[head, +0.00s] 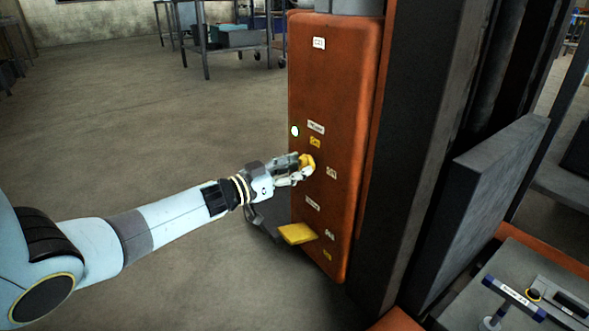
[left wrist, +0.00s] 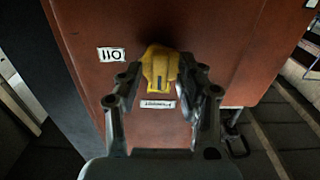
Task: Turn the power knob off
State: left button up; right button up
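The power knob (head: 307,161) is a yellow rotary knob on the front of an orange cabinet (head: 345,75). It also shows in the left wrist view (left wrist: 160,68), with a small dark mark on its lower part. My left gripper (head: 301,167) reaches in from the left at the knob. In the left wrist view, its two dark fingers (left wrist: 161,85) stand on either side of the knob, their tips very close to its sides. Whether they touch or squeeze it I cannot tell. My right gripper is not in view.
Several small labels lie around the knob, including a white one (left wrist: 111,53). A yellow lever (head: 297,233) sticks out lower on the cabinet. A grey panel (head: 500,195) and a blue-ended tool (head: 515,290) are at right.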

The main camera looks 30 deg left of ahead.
pick_arm(q)
grip_shut()
jog(key=m+b, duration=0.1)
jog(key=m, duration=0.2)
jog(key=shift+f, duration=0.15)
jog(key=shift+m, duration=1.1)
